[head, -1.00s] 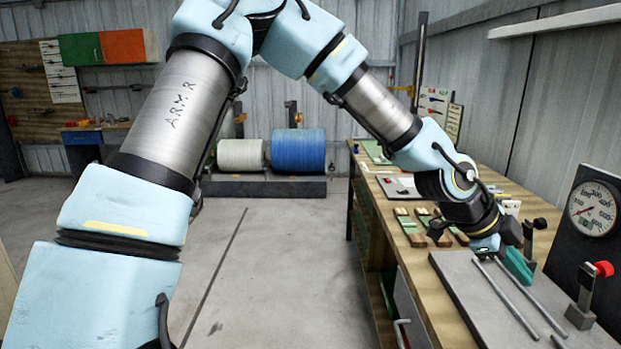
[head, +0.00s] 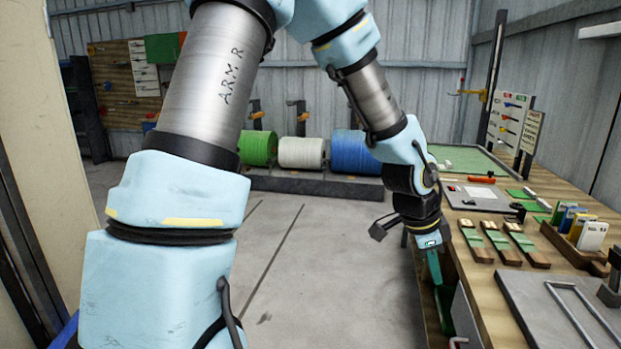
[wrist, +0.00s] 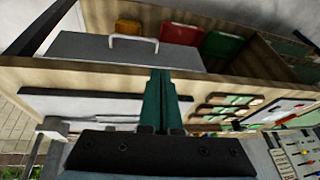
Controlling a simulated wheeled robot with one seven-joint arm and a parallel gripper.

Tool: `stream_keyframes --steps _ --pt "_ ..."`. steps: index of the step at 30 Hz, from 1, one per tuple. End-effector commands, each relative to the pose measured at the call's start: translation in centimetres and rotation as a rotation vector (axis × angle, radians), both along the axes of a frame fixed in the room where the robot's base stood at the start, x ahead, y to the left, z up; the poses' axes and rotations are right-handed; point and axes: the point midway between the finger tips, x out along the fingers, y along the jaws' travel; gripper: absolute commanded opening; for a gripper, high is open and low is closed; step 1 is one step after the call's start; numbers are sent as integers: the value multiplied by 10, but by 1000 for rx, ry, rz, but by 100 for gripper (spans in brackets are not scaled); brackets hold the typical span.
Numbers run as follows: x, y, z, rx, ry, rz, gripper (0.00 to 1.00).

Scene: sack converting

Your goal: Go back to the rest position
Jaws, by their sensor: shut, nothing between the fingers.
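My gripper (head: 433,268) hangs at the end of my arm, pointing down, at the left edge of the wooden workbench (head: 484,272) in the head view. Its green fingers are together with nothing between them. In the wrist view the closed green fingers (wrist: 158,100) stand in the middle, in front of the bench edge and a drawer with a pale handle. The gripper looks apart from the bench, though the exact gap cannot be told.
The bench bears a grey plate with rods (head: 560,305), wooden blocks with green strips (head: 500,241) and a rack of coloured cards (head: 577,228). Green, white and blue rolls (head: 302,152) stand at the back. The floor (head: 310,270) left of the bench is clear.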

Motion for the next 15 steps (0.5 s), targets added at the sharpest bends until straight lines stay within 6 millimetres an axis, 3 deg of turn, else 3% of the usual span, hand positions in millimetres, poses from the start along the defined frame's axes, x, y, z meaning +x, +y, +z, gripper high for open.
stream_keyframes --steps 3,7,11,15 --pt "32 63 1 69 28 252 0" --pt "53 134 5 122 66 545 0" --pt "62 206 12 154 114 867 0" --pt "56 277 22 159 174 1213 0"
